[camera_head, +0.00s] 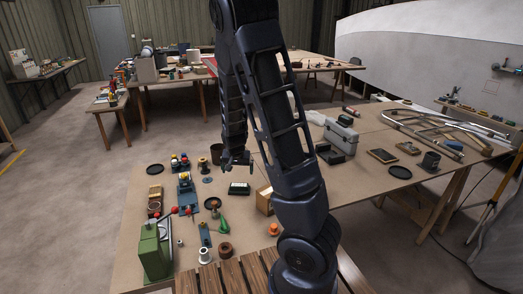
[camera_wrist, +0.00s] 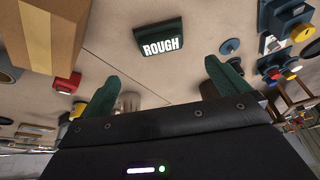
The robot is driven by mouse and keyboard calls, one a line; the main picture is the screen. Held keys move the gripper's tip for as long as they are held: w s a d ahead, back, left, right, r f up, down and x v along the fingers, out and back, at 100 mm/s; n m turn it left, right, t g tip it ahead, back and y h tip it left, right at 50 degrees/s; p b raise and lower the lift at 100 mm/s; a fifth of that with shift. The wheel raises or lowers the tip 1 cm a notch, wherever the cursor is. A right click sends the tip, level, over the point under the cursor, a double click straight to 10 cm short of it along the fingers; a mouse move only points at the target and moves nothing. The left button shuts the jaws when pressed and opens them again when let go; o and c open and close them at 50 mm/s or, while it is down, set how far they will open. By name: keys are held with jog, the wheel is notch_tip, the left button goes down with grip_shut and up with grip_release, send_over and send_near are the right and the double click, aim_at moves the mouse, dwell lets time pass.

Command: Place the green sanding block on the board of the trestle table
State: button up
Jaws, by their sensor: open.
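A dark green block with a white top label (camera_head: 239,188) lies flat on the brown board of the near table (camera_head: 138,205). In the wrist view the block (camera_wrist: 161,42) shows the word ROUGH and lies ahead of the fingertips. My gripper (camera_head: 236,163) hangs over the board, just behind the block in the head view and apart from it. In the wrist view my gripper (camera_wrist: 165,80) has its two green fingers spread with nothing between them. My arm hides part of the board.
A cardboard box (camera_head: 264,199) stands right of the block. A dark pot (camera_head: 216,153) stands near the gripper. Blue tools, a green machine (camera_head: 154,250) and small parts crowd the left. A grey case (camera_head: 341,137) and curved metal tubes (camera_head: 430,128) lie to the right.

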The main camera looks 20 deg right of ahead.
jog(key=s+d+r+n, duration=0.2)
jog(key=s+r, duration=1.1)
jog(key=s, duration=0.1)
jog(key=s+d+r+n+y, duration=0.1)
jog(key=s+d+r+n, duration=0.1)
jog(key=s+r, duration=1.1)
jog(key=shift+s+d+r+t, duration=0.4)
jog(key=shift+d+r, duration=0.15)
jog(key=shift+d, duration=0.2)
